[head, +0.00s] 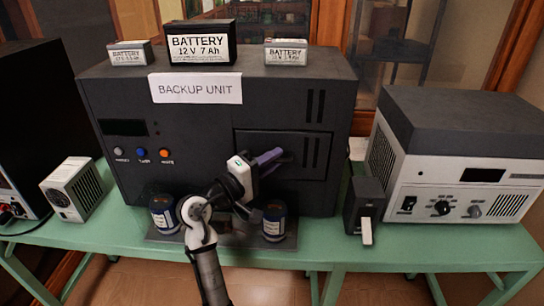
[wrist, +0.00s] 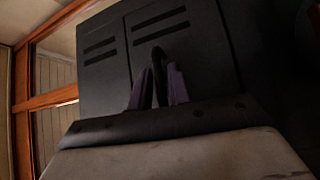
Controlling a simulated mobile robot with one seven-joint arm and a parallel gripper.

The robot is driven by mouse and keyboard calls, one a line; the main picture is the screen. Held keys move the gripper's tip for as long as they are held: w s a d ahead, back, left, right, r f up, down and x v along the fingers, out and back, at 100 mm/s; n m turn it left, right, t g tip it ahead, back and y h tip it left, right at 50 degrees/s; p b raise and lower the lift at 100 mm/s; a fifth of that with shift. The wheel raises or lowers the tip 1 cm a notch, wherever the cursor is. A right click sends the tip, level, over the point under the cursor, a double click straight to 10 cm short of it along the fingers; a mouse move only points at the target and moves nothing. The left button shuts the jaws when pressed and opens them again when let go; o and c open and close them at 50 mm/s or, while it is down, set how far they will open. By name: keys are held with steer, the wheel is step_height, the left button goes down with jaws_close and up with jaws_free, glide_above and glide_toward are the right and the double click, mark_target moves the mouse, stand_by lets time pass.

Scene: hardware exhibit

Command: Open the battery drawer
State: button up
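The backup unit (head: 190,125) is a large black box with a white "BACKUP UNIT" label. Its slotted drawer front (head: 310,150) is at the right of its face and looks flush, as far as I can tell. In the wrist view the drawer front (wrist: 185,40) fills the upper middle, beside a seam. My gripper (head: 275,158) is at the drawer front. In the wrist view its purple fingers (wrist: 159,88) stand close on either side of the dark curved handle (wrist: 157,62) and look shut on it. The handle's lower part is partly hidden by the gripper.
Several batteries (head: 201,44) stand on the unit. A small black device (head: 364,205) and a grey instrument (head: 455,185) are at right, a small vented box (head: 75,188) at left.

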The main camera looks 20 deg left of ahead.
steer(key=shift+w, duration=0.1)
jaws_close()
stand_by(0.3)
